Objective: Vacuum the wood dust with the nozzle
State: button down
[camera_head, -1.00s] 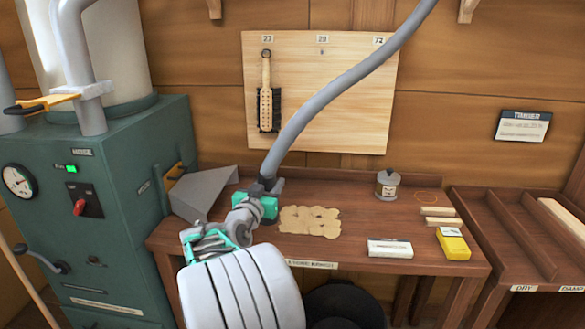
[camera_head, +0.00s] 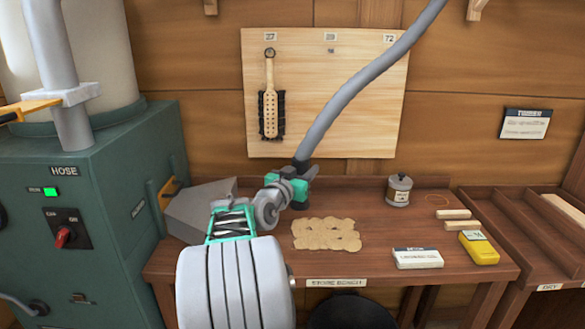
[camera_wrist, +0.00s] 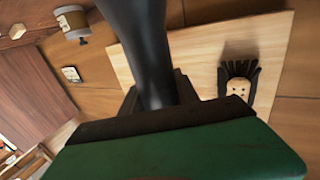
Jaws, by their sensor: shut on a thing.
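A flat tan patch of wood dust (camera_head: 326,234) lies on the middle of the brown bench (camera_head: 395,270). My gripper (camera_head: 298,187) is above the bench, just behind and left of the dust, and apart from it. It is shut on the nozzle (camera_head: 306,166), the dark end of a grey hose (camera_head: 365,85) that runs up to the top right. In the wrist view the dark hose end (camera_wrist: 145,60) rises from between the jaws. The nozzle's mouth is hidden in both views.
A grey metal scoop-shaped hood (camera_head: 198,208) stands at the bench's left, beside the green machine (camera_head: 110,190) with a lit green lamp. A small tin (camera_head: 399,190), a white box (camera_head: 418,258), a yellow box (camera_head: 478,247) and wooden strips (camera_head: 463,225) sit on the right. A brush (camera_head: 271,105) hangs on the board.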

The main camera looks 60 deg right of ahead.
jog(key=shift+w+f, duration=0.15)
jog(key=shift+w, duration=0.05)
jog(key=f, duration=0.2)
jog(key=f+b, duration=0.1)
jog(key=f, duration=0.1)
jog(key=f+b, duration=0.1)
jog(key=f, duration=0.1)
jog(key=shift+s+d+f, duration=0.1)
jog(key=shift+s+f, duration=0.2)
jog(key=shift+s, duration=0.1)
jog(key=s+d, duration=0.3)
jog(key=s, duration=0.4)
jog(key=s+d, duration=0.4)
jog(key=s, duration=0.2)
jog(key=shift+s, duration=0.35)
dwell(1.2)
jog(key=shift+a, duration=0.1)
jog(key=s+a+b, duration=0.1)
jog(key=s+a, duration=0.2)
jog(key=a, duration=0.3)
dwell(0.8)
